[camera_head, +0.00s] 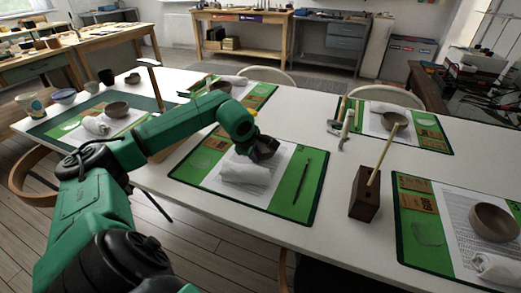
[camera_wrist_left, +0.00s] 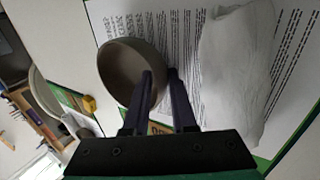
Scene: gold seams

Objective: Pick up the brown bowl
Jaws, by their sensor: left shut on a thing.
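The brown bowl (camera_wrist_left: 118,62) shows in the left wrist view, its wall between the two dark fingers of my left gripper (camera_wrist_left: 160,82). One finger is inside the bowl and the other outside, shut on the rim. In the head view, my left gripper (camera_head: 259,143) is over the middle green mat (camera_head: 291,199) and partly hides the bowl (camera_head: 268,153). I cannot tell whether the bowl touches the printed sheet below it. My right gripper is not in view.
A crumpled white cloth (camera_head: 246,172) lies close in front of the bowl, and a dark pen-like tool (camera_head: 301,182) lies to its right. A wooden block with a stick (camera_head: 365,194) stands right of the mat. Other bowls (camera_head: 493,222) sit on neighbouring mats.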

